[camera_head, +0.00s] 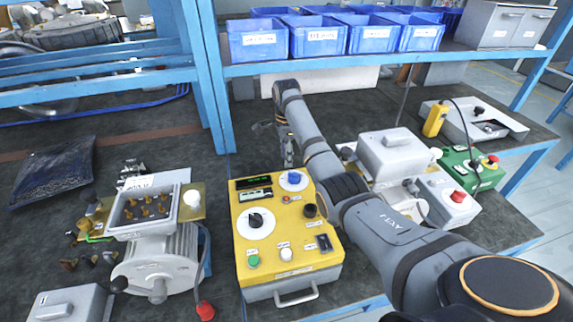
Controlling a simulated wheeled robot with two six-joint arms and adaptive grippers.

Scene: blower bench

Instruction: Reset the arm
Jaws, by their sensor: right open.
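My right arm reaches in from the lower right across the bench, over the right edge of the yellow control box (262,220). My right gripper (288,150) is at the far end of the arm, just behind the yellow box, pointing down, open, with nothing seen between its fingers. Its fingers look small and partly blurred against the dark bench. My left gripper and arm are not in view. The yellow box has a black rotary knob, a blue knob, and green and white buttons.
A grey motor with an open terminal box (150,215) stands left of the yellow box. Blue bins (258,40) sit on the shelf behind. Grey and green boxes with red buttons (470,170) stand at the right. A black bag (54,172) lies at the left.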

